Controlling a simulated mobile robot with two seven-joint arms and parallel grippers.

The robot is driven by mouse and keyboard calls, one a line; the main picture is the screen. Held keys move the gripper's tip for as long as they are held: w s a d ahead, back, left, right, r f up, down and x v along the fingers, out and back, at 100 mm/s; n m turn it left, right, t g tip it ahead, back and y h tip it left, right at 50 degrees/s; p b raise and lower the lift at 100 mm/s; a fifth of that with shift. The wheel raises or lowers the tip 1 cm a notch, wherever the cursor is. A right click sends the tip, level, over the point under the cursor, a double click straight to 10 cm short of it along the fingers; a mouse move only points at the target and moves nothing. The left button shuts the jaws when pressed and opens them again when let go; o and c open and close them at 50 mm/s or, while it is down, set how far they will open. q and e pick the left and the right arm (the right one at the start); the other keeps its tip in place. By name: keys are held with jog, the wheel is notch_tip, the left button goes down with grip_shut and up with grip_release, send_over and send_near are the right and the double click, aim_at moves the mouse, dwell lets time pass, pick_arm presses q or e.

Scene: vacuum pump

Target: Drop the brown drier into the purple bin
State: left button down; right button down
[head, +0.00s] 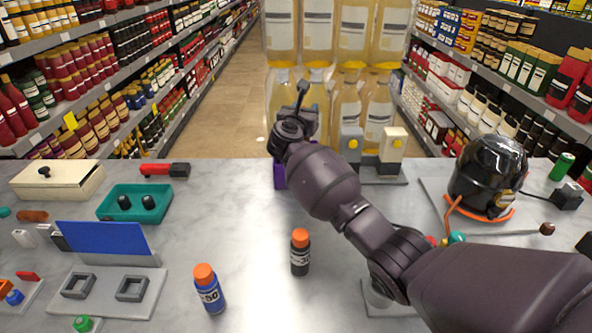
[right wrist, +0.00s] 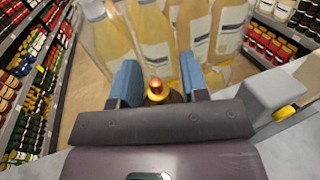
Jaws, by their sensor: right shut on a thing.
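My right gripper (head: 301,100) is at the back middle of the bench, above and slightly right of the purple bin (head: 279,176). In the right wrist view my right gripper (right wrist: 157,84) has its blue fingers on either side of the brown drier (right wrist: 156,88), a small piece with a coppery tip, and is shut on it. The drier cannot be made out in the head view. Most of the purple bin is hidden behind my right arm, so its inside does not show. My left gripper is not in view.
A black round pump (head: 487,176) stands farther right. Two orange-capped bottles (head: 209,290) (head: 300,252) stand at the front. A teal tray (head: 135,203) is at left. Large bottles (head: 354,35) rise behind the bench.

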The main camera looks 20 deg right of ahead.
jog(key=shift+f, duration=0.1)
jog(key=c, duration=0.9)
grip_release()
jog(key=o, duration=0.4)
jog(key=shift+c, duration=0.2)
notch_tip(320, 180, up, 20)
jog(key=p, duration=0.2)
